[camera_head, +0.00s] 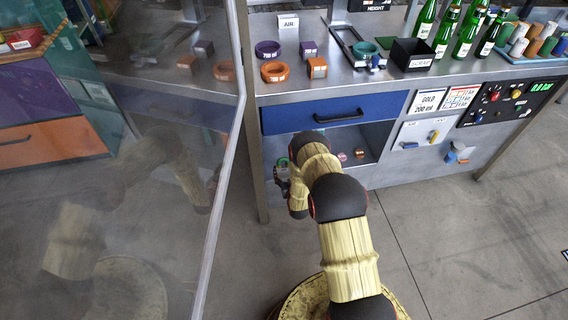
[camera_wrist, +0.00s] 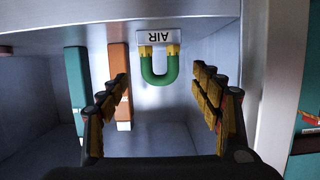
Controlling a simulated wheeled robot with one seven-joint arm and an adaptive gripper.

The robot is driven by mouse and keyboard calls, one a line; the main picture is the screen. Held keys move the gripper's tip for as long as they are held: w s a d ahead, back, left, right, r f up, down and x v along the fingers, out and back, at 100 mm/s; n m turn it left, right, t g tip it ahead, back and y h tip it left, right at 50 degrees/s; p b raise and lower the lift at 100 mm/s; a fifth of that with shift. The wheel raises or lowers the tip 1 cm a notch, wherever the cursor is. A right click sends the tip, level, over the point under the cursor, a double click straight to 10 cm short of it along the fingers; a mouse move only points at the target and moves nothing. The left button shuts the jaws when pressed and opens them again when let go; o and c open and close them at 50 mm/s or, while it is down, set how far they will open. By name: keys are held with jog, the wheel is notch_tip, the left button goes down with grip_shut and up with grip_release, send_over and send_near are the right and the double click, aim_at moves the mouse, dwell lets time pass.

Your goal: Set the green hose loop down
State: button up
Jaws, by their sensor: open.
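The green hose loop (camera_wrist: 158,80) is a U with brass-coloured ends, lying in the open compartment beneath the drawer. Its ends meet a white AIR label (camera_wrist: 158,38), which reads upside down in the wrist view. My gripper (camera_wrist: 162,105) is open, with one finger well to each side of the loop and a gap on both sides. Nothing is between the fingertips that touches them. In the head view my gripper (camera_head: 283,178) is at the left of the compartment, and a bit of green (camera_head: 282,162) shows just beyond it.
An orange upright piece (camera_wrist: 118,70) and a teal one (camera_wrist: 76,75) stand left of the loop in the wrist view. A compartment wall (camera_wrist: 222,55) is close on the right. The blue drawer (camera_head: 335,112) is shut above. A clear panel (camera_head: 225,150) stands left of my arm.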

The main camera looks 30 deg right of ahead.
jog(key=shift+p+v, duration=0.55)
jog(key=shift+v, duration=1.8)
jog(key=s+a+f+g+y, duration=0.25)
jog(key=s+f+g, duration=0.35)
jog(key=s+f, duration=0.5)
jog(key=s+a+r+g, duration=0.1)
jog(key=s+a+g, duration=0.1)
jog(key=s+g, duration=0.1)
jog(key=s+a+r+n+p, duration=0.1)
jog(key=s+a+r, duration=0.4)
jog(key=r, duration=1.8)
jog(key=s+a+r+n+y, duration=0.1)
jog(key=s+a+r, duration=0.3)
jog(key=s+r, duration=0.6)
jog(key=s+a+r+n+p, duration=0.1)
jog(key=s+a+r, duration=0.4)
jog(key=r, duration=3.2)
jog(key=s, duration=0.3)
jog(key=shift+s+a+t+p, duration=0.25)
jog(key=shift+a+t+p, duration=0.05)
jog(key=shift+a+p, duration=0.05)
